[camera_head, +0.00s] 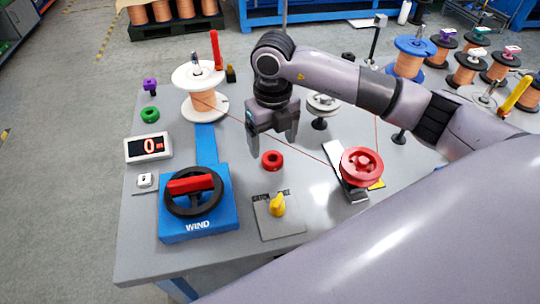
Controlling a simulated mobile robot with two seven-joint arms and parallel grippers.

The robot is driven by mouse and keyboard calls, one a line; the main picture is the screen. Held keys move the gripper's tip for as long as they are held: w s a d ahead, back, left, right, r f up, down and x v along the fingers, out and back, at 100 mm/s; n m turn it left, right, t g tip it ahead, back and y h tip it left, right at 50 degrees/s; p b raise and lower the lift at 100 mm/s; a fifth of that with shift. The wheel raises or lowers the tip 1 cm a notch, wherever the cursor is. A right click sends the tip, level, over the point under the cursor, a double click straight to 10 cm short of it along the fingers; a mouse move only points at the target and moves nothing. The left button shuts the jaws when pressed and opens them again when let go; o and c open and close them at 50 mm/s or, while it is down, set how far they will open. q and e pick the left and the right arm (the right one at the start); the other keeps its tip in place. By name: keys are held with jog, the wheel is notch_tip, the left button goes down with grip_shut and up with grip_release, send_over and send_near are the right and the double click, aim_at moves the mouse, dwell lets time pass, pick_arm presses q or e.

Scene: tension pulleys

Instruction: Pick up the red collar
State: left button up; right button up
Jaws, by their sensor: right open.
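The red collar (271,160) is a small ring lying on the grey table (140,245), near its middle, behind the yellow knob. My right gripper (272,148) comes in from the right, pointing down. Its two fingers are apart and nothing shows between them. The fingertips appear just above and behind the red collar, and the collar is in full view. I cannot tell the exact height of the fingers over it. My left gripper is not in view.
A blue WIND crank box (200,225) stands front left, a yellow knob plate (276,228) at front middle. A red pulley (362,167) stands right of the collar. A thin red line runs from the white-flanged spool (198,75) past the gripper. A green collar (150,114) lies left.

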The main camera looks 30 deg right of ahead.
aim_at(271, 151)
jog(key=f, duration=0.4)
jog(key=shift+w+f, duration=0.35)
jog(key=shift+f, duration=0.05)
jog(key=c, duration=1.1)
jog(key=shift+r, duration=0.1)
notch_tip(271, 151, up, 20)
jog(key=shift+f+p, duration=0.1)
jog(key=shift+p, duration=0.55)
